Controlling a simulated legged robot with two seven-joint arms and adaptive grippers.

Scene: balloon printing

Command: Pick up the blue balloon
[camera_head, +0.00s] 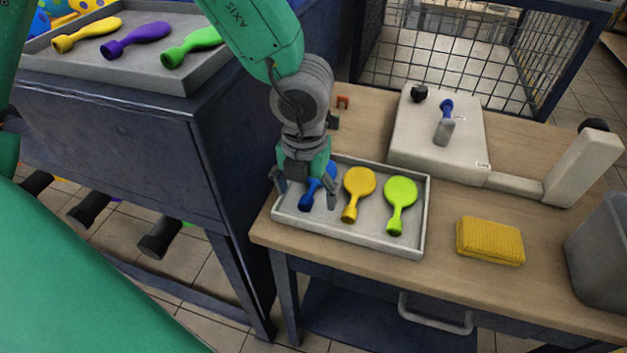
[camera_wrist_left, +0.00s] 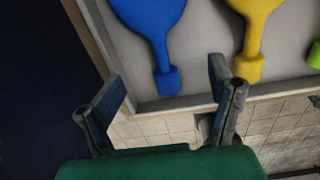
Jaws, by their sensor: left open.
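The blue balloon (camera_head: 312,193) lies at the left end of a grey tray (camera_head: 342,231) on the wooden table. My left gripper (camera_head: 306,199) is above it with fingers spread, one to each side, and hides part of it. In the left wrist view the blue balloon (camera_wrist_left: 152,30) lies flat in the tray, its neck pointing down the picture toward the space between the open fingers (camera_wrist_left: 163,98). The fingers hold nothing. My right gripper does not show.
A yellow balloon (camera_head: 358,189) and a green balloon (camera_head: 400,200) lie in the same tray. A pale machine (camera_head: 430,150) with a blue-topped piece stands behind. A yellow sponge (camera_head: 490,240) and grey bin (camera_head: 600,250) are right. Another balloon tray (camera_head: 130,80) is at upper left.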

